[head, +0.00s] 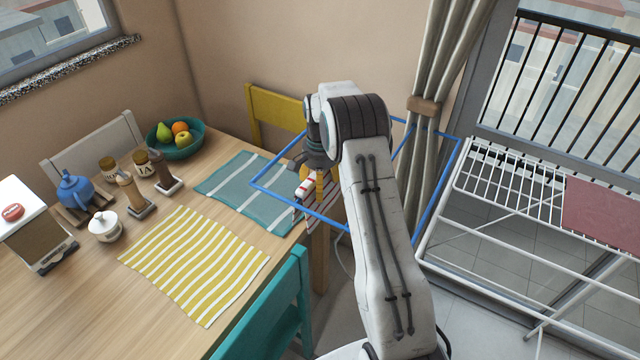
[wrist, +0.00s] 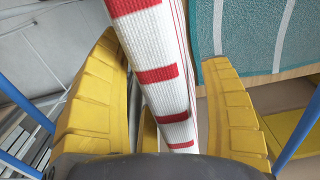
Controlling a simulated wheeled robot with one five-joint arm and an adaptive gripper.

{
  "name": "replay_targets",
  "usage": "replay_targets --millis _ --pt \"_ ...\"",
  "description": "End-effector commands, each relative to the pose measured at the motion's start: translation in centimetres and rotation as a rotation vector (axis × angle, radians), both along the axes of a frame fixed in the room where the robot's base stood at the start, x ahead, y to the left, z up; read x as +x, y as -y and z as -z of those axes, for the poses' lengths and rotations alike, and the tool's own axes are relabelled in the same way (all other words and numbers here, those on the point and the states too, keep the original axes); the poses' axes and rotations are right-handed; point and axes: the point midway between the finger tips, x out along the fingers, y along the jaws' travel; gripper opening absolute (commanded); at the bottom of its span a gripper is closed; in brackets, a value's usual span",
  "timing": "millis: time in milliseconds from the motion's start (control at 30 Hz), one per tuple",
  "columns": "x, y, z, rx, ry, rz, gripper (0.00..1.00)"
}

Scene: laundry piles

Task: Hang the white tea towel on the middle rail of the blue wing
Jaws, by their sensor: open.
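The white tea towel (head: 303,188) has red stripes and shows beside my gripper over the blue wing. In the wrist view the towel (wrist: 160,75) runs as a narrow folded band between the two yellow fingers. My gripper (head: 318,188) points down and is open, with a finger on each side of the towel. The blue wing (head: 278,158) is a thin blue frame beside the table; blue bars also show at both sides of the wrist view (wrist: 22,100). My arm and gripper hide much of the wing. I cannot tell which rail, if any, bears the towel.
The wooden table (head: 95,285) with a teal striped cloth (head: 230,178) and a yellow striped cloth (head: 195,262) is close on the left. A teal chair (head: 270,310) stands in front. The white rack (head: 500,180) with a red cloth (head: 603,212) is right; a curtain (head: 440,60) hangs behind.

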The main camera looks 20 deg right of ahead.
Motion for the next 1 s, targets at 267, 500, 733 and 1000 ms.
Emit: replay_targets --millis 267,500,733,1000 --pt "0.1 0.0 -3.1 -0.001 0.006 0.0 0.72" --pt "0.2 0.0 -7.2 -0.001 0.006 0.0 0.72" --pt "0.1 0.0 -10.2 -0.001 0.003 0.0 0.72" --pt "0.1 0.0 -11.9 -0.001 0.003 0.0 0.72"
